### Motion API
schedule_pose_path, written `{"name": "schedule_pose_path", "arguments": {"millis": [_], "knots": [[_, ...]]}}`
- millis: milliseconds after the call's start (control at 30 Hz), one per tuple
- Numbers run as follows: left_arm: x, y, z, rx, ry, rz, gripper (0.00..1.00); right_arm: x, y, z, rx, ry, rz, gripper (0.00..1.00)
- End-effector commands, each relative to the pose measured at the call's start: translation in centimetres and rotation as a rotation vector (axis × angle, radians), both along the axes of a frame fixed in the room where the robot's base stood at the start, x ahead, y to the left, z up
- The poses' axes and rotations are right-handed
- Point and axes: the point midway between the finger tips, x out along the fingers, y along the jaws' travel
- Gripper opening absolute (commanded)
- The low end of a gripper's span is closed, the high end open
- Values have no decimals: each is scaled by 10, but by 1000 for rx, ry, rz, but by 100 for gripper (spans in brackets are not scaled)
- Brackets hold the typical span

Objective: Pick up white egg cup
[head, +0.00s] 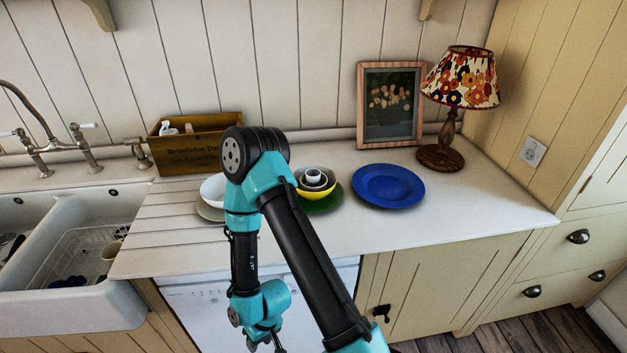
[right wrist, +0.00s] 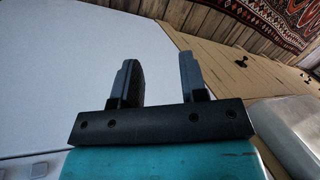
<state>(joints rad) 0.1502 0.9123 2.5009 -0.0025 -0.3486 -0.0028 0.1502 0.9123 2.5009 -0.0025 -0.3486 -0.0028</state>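A small white egg cup (head: 314,175) sits on top of a stack of nested bowls, with a yellow bowl (head: 317,194) outermost, on the counter. The stack stands on a green plate (head: 325,205), partly hidden by my right arm. My right gripper (head: 276,346) hangs low in front of the counter, at the bottom of the head view, well below and away from the egg cup. In the right wrist view its two fingers (right wrist: 158,72) are apart with nothing between them. My left gripper is not in view.
A blue plate (head: 388,186) lies right of the bowls. A white bowl (head: 212,189) is partly behind my arm. A wooden box (head: 193,142), picture frame (head: 361,105) and lamp (head: 453,128) stand at the back. The sink (head: 70,300) is left. The counter's front right is clear.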

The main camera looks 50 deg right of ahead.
Motion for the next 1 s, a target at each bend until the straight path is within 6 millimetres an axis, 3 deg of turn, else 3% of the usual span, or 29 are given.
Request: {"name": "schedule_pose_path", "arguments": {"millis": [467,633,1000], "knots": [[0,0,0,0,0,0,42,0,0,0,0,0,0,40],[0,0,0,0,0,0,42,0,0,0,0,0,0,26],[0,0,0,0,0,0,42,6,3,7,-5,37,-61,26]]}}
